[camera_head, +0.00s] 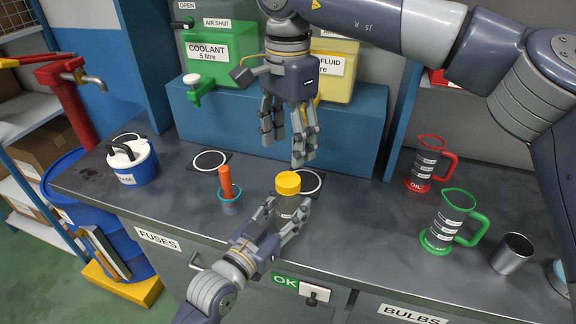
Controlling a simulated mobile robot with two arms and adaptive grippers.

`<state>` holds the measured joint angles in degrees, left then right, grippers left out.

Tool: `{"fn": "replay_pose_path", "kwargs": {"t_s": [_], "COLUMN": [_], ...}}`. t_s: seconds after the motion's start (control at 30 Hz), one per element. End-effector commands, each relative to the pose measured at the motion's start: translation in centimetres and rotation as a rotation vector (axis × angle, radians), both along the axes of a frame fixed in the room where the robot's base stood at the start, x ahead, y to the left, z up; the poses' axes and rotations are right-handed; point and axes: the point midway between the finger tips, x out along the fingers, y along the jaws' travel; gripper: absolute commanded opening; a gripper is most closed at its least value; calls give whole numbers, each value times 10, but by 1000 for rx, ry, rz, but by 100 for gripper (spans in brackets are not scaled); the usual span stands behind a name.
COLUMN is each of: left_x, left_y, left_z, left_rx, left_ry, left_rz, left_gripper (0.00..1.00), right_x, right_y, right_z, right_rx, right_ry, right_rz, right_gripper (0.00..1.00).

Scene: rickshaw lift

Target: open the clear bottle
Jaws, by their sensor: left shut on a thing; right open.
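The clear bottle (287,205) stands upright on the grey bench, with its yellow cap (288,183) on top. My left gripper (284,219) is shut on the bottle's body from the front, and its fingers hide part of the body. My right gripper (288,150) hangs above and behind the bottle, fingers pointing down, open and empty. It is apart from the cap.
A blue cup with an orange-handled tool (229,201) stands left of the bottle. A white-and-blue container (132,163) is further left. Red (424,164) and green (452,219) jugs and a metal cup (511,254) are right. The coolant jug (220,52) stands on the blue shelf behind.

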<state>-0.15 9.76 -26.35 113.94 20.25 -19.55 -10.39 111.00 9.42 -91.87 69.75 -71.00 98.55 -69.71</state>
Motion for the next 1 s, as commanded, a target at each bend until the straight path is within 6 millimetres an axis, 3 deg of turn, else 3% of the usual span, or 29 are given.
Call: {"fn": "replay_pose_path", "kwargs": {"t_s": [1.0], "left_x": [0], "left_y": [0], "left_z": [0], "left_rx": [0], "left_ry": [0], "left_rz": [0], "left_gripper": [0], "right_x": [0], "right_y": [0], "right_z": [0], "right_rx": [-1], "right_ry": [-1], "right_rz": [-1913], "right_gripper": [56]}}
